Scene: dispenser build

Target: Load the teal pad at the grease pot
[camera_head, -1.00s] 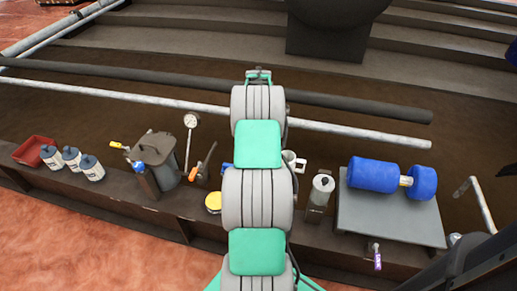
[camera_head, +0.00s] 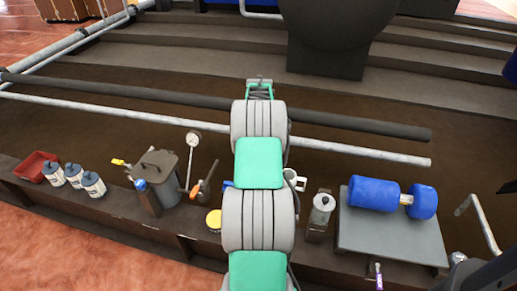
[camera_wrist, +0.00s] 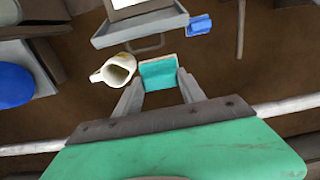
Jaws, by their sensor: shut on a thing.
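The teal pad (camera_wrist: 158,73) is between the fingertips of my gripper (camera_wrist: 158,82) in the wrist view. The gripper is shut on it, with a pale strip along the pad's far edge. In the head view my arm hides the gripper and pad. The grease pot seems to be the grey lidded pot (camera_head: 158,172) on the bench, left of my arm in the head view. I cannot make the pot out in the wrist view. Its inside is hidden.
A cream mug (camera_wrist: 115,70) is close beside the pad and left finger. A grey tray-like shelf (camera_wrist: 140,27) and blue block (camera_wrist: 200,25) lie beyond.

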